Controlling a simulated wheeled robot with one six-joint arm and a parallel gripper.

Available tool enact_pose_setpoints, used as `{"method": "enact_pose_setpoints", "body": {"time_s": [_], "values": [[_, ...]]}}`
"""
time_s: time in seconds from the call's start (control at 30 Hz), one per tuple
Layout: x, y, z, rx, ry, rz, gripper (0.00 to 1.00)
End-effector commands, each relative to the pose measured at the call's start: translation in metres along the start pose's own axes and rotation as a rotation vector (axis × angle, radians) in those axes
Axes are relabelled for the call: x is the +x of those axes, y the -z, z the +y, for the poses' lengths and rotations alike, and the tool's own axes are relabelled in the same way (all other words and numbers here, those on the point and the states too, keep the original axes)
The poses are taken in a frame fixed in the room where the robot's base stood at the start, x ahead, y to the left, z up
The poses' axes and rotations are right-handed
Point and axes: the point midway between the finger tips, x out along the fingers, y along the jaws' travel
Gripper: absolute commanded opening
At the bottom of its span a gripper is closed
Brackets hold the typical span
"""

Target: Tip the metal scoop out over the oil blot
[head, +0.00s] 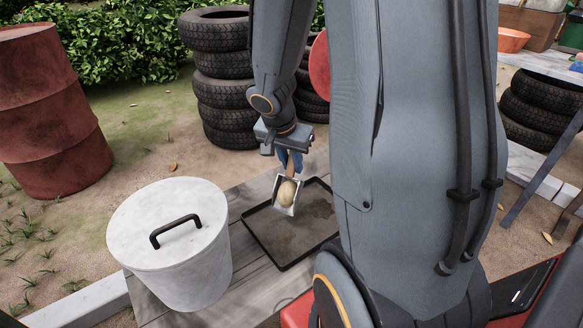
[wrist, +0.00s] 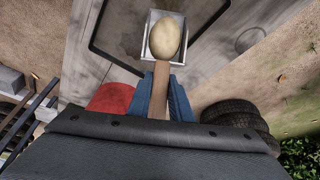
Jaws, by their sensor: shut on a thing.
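My gripper (head: 290,160) has blue fingers and is shut on the wooden handle (wrist: 161,90) of the metal scoop (head: 285,209). The scoop is a shallow silvery pan and bears a rounded beige mound (head: 287,190), which also shows in the wrist view (wrist: 166,36). In the head view the scoop appears in front of the back left part of a black-rimmed tray (head: 264,240); its height above it is hard to judge. A darker patch (head: 319,208) on the tray's floor, at the right, may be the oil blot. My arm hides part of the tray's right side.
A white lidded bin (head: 180,255) stands close left of the tray on the grey boards (head: 246,290). Stacked tyres (head: 222,85) stand behind, and a rusty red drum (head: 45,110) at the far left. A red round thing (wrist: 112,98) shows beside the fingers.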

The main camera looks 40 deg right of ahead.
Motion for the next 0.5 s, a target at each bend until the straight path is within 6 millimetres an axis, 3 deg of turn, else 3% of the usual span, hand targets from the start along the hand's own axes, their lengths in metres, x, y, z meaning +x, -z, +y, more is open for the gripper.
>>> {"method": "enact_pose_setpoints", "body": {"time_s": [0.5], "values": [[-0.0046, -0.008, -0.0004, 0.0, 0.002, 0.064, 0.0]]}}
